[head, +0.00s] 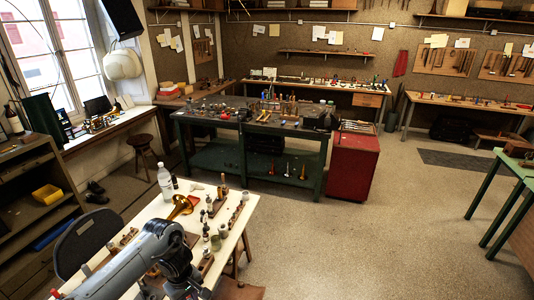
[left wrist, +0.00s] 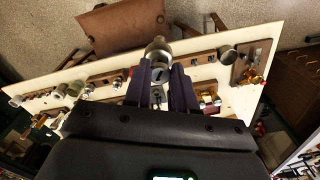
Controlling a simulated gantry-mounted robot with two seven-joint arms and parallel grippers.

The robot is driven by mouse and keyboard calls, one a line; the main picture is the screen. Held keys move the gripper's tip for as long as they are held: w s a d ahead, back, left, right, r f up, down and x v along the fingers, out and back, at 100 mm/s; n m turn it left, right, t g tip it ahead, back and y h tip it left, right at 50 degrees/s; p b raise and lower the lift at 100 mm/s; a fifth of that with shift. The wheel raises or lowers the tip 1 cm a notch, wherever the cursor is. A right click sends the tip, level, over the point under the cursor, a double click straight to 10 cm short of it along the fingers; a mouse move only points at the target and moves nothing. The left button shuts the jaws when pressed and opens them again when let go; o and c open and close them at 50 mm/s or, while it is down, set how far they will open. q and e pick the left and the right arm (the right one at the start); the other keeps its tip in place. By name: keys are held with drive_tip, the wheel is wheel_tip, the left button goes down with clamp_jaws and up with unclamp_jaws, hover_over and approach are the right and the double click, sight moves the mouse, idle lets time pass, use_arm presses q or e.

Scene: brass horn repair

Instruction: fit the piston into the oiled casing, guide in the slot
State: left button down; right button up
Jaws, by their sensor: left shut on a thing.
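My left gripper (left wrist: 161,68) has its two dark fingers shut on a small grey metal cylinder, which I take to be the piston (left wrist: 158,50). The cylinder shows at and just beyond the fingertips, above the cream bench top in the left wrist view. In the head view my left arm reaches over the bench from the lower left and hides the gripper and what it holds. I cannot make out the casing or its slot for certain. A brass horn bell (head: 182,206) lies on the bench behind the arm. My right gripper is in neither view.
The cream bench (head: 150,213) carries wooden racks of small parts, jars and dark bottles right of the arm. A wooden block (left wrist: 256,58) with metal parts lies at the right in the left wrist view.

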use_arm(q)
drive_tip(key=s+d+r+m+p, duration=0.1)
drive_tip(key=s+r+m+p, duration=0.1)
drive_tip(key=s, duration=0.5)
drive_tip(key=s+r+m+p, duration=0.2)
drive_tip(key=s+r+m, duration=0.2)
drive_tip(key=s+m, duration=0.3)
drive_tip(key=shift+s+d+r+m+p, duration=0.25)
drive_tip(key=shift+d+m+p, duration=0.05)
drive_tip(key=shift+d+p, duration=0.1)
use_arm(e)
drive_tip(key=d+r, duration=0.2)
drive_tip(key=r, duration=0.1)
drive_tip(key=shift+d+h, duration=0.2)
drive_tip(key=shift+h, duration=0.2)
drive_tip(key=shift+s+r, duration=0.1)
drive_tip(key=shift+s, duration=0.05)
